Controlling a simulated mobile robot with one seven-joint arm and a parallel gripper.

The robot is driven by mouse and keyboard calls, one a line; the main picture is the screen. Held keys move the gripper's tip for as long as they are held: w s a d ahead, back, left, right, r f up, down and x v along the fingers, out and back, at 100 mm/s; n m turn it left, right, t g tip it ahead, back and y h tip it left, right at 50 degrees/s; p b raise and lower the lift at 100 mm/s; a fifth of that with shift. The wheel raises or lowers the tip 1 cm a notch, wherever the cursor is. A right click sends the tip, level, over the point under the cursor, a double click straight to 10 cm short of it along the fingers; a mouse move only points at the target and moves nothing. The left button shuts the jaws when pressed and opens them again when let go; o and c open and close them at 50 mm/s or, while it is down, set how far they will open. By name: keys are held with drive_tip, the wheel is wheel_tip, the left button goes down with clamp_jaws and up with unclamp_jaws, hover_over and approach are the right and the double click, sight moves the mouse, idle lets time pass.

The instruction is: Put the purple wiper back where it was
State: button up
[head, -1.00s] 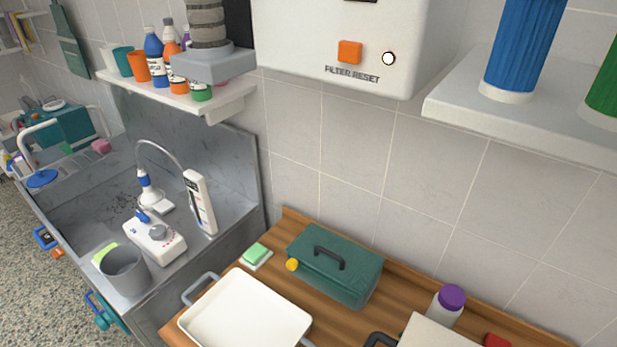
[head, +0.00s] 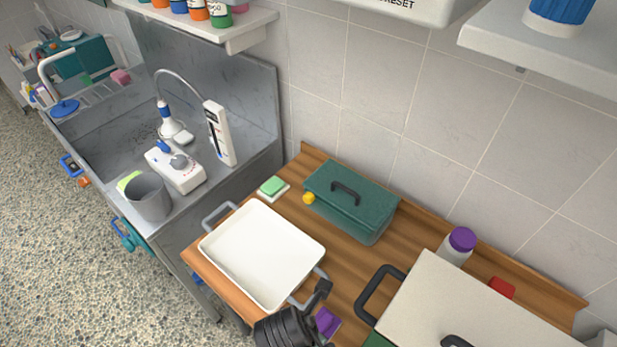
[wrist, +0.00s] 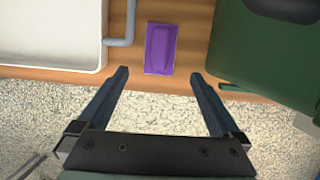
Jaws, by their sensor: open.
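The purple wiper (wrist: 160,48) lies flat on the wooden counter, near its front edge, in the wrist view. In the head view the purple wiper (head: 327,322) shows at the bottom, just right of my gripper and partly cut off from sight by it. My gripper (wrist: 163,75) is open and empty, with its two fingers apart and pointing toward the wiper. The wiper lies ahead of the gap between the fingertips. In the head view my gripper (head: 322,290) is at the bottom, over the counter's front edge.
A white tray (head: 262,252) with grey handles lies left of the wiper. A green case (wrist: 262,50) lies close on its right. A teal box (head: 350,200), a green sponge (head: 272,186) and a purple-capped bottle (head: 458,245) stand farther back.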

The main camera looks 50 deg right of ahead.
drive_tip(key=shift+v, duration=1.3)
drive_tip(key=w+a+r+m+t+h, duration=0.15)
drive_tip(key=w+r+m+t, duration=0.35)
drive_tip(key=w+r, duration=0.75)
drive_tip(key=w+a+r+m+t+y, duration=0.1)
drive_tip(key=w+a+r+m+t, duration=0.25)
drive_tip(key=w+r+t, duration=0.85)
drive_tip(key=s+a+r+m+t, duration=0.2)
drive_tip(key=a+r+m, duration=0.1)
drive_tip(key=r, duration=1.1)
drive_tip(key=s+a+r+m+t, duration=0.2)
drive_tip(key=a+r+m, duration=0.1)
drive_tip(key=r, duration=1.1)
drive_tip(key=s+a+r+m+t+y, duration=0.2)
drive_tip(key=s+r+t, duration=0.1)
drive_tip(key=r, duration=0.4)
drive_tip(key=s+a+r+m+t+y, duration=0.2)
drive_tip(key=s+a+r, duration=0.1)
drive_tip(key=s+r, duration=0.3)
wheel_tip(320, 180, up, 2)
drive_tip(key=shift+s+a+t, duration=0.2)
drive_tip(key=shift+s+t, duration=0.05)
drive_tip(key=shift+t, duration=0.15)
